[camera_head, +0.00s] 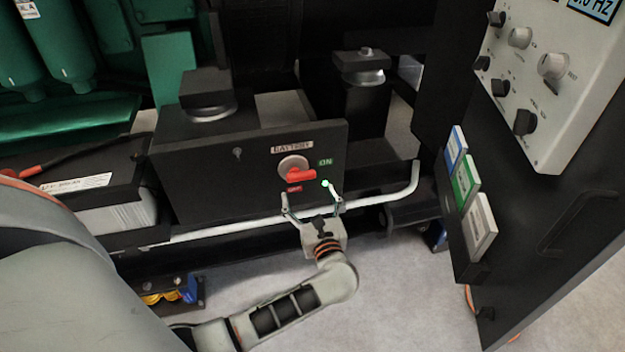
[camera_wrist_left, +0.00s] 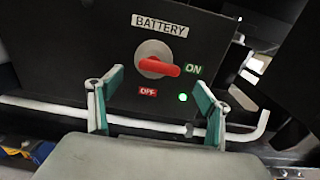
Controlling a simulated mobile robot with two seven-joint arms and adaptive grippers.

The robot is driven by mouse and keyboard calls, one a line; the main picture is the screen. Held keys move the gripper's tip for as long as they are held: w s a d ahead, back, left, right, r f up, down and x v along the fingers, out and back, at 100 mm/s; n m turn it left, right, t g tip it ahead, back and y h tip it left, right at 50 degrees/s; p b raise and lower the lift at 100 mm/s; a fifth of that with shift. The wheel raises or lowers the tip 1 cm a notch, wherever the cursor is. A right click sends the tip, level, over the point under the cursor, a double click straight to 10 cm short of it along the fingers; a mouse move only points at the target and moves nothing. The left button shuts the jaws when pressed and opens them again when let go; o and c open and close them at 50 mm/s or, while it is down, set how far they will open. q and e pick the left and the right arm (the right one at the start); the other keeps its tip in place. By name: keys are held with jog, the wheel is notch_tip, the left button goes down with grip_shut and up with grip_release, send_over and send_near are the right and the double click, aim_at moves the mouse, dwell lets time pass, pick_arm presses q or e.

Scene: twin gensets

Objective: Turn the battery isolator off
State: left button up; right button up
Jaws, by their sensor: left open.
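The battery isolator is a red handle (camera_head: 300,175) on a round grey base, set on a black panel (camera_head: 210,180) under a BATTERY label (camera_head: 292,147). In the left wrist view the red handle (camera_wrist_left: 160,67) lies roughly level and its narrow end points right, towards the green ON label (camera_wrist_left: 193,70). The red OFF label (camera_wrist_left: 148,92) is below it. A green light (camera_wrist_left: 183,97) is lit at the lower right. My left gripper (camera_head: 312,200) is open and empty, just below and in front of the handle, apart from it. My right gripper is not in view.
A pale bent rail (camera_head: 385,190) runs across in front, below the panel. A battery with cables (camera_head: 85,185) stands at the left. A cabinet door with knobs (camera_head: 540,75) and coloured card holders (camera_head: 465,185) is at the right. Grey floor shows below.

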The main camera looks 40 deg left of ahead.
aim_at(302, 178)
pick_arm(q)
jog(key=shift+x, duration=3.1)
jog(key=c, duration=1.1)
